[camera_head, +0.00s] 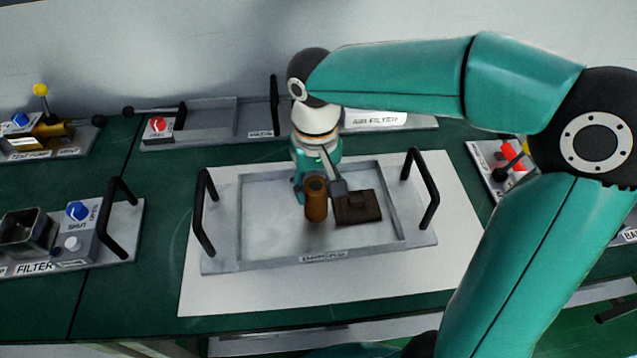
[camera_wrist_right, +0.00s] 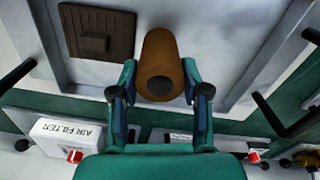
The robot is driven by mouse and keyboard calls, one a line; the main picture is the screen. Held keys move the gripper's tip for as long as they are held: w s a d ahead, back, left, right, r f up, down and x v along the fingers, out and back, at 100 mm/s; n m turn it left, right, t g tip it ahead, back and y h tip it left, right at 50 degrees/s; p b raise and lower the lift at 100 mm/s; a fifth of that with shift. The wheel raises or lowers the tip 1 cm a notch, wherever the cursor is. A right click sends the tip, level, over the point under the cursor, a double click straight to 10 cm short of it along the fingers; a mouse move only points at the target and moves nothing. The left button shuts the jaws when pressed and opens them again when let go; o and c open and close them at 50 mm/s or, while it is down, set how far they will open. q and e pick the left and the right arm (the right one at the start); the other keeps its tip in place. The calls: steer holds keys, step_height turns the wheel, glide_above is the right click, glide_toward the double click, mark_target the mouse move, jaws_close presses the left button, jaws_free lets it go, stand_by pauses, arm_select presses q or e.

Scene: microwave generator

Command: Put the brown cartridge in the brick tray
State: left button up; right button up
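The brown cartridge (camera_head: 316,205) is an upright orange-brown cylinder with a dark round spot on its top end. It is over the floor of the grey tray (camera_head: 220,255), left of a flat dark-brown block (camera_head: 358,207); I cannot tell whether its base touches the floor. My right gripper (camera_head: 317,180) comes down from above at the cartridge's top. In the right wrist view the fingers (camera_wrist_right: 160,80) flank the cartridge (camera_wrist_right: 160,55) closely and appear to touch both sides. The dark-brown block (camera_wrist_right: 96,30) also shows there. My left gripper is not in view.
The tray has two upright black handles (camera_head: 204,213) and (camera_head: 425,190) and sits on a white sheet (camera_head: 200,295). Behind it is an air filter module (camera_head: 375,118). A filter module (camera_head: 77,240) stands left. The left part of the tray floor is clear.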

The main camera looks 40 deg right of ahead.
steer(key=o, duration=0.4)
step_height(320, 180, up, 12)
steer(key=shift+r+p, duration=0.15)
steer(key=shift+p, duration=0.55)
stand_by(0.4)
